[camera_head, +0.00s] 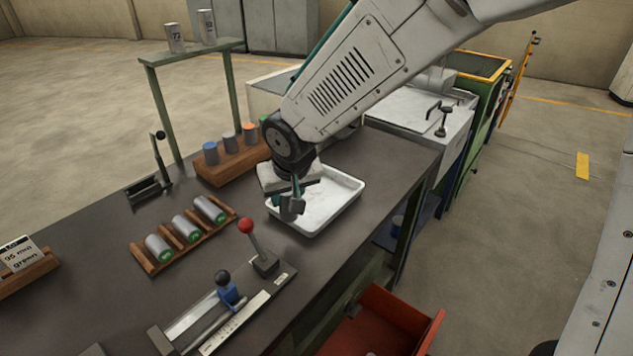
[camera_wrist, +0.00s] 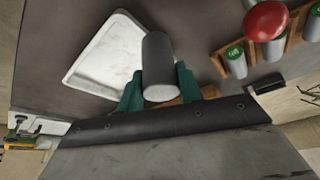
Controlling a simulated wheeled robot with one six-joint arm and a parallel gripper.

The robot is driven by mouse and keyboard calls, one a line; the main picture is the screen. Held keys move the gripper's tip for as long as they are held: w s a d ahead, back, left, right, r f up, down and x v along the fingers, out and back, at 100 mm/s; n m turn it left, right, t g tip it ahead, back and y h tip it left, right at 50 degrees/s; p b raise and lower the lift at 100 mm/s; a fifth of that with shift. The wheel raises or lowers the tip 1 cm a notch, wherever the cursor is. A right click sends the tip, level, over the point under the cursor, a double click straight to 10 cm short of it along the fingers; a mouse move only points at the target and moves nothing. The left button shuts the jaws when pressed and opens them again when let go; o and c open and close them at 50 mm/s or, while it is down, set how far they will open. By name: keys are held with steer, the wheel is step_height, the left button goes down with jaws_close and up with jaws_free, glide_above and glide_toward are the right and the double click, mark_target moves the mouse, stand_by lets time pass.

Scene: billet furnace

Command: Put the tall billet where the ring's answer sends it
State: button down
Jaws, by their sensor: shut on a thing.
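My gripper (camera_head: 291,203) hangs just above the left side of a white tray (camera_head: 334,204) on the dark bench. In the wrist view my gripper's teal fingers (camera_wrist: 158,92) are shut on a dark grey cylindrical billet (camera_wrist: 158,62). One flat, paler end of the billet faces the wrist camera. The billet appears in front of the tray (camera_wrist: 103,60), and I cannot tell its height above it. A card on a wooden stand (camera_head: 20,254) at the far left reads "95 mm green". I cannot make out a ring in either view.
A wooden rack (camera_head: 142,259) holds several grey billets with green ends. A wooden block (camera_head: 215,175) behind holds colour-topped cylinders. A red-knobbed lever (camera_head: 250,236) and a blue-and-metal slide fixture (camera_head: 228,292) stand in front. A red bin (camera_head: 420,333) is below the bench.

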steer(key=shift+w+d+f, duration=0.75)
steer(key=shift+w+d, duration=0.45)
steer(key=shift+w, duration=0.65)
steer(key=shift+w+d+f, duration=0.8)
steer(key=shift+w+d, duration=0.35)
steer(key=shift+w, duration=0.65)
steer(key=shift+w+d+f, duration=0.75)
steer(key=shift+w+d, duration=0.45)
steer(key=shift+w, duration=0.65)
steer(key=shift+f, duration=0.1)
steer(key=c, duration=0.9)
jaws_free()
steer(key=shift+f, duration=0.1)
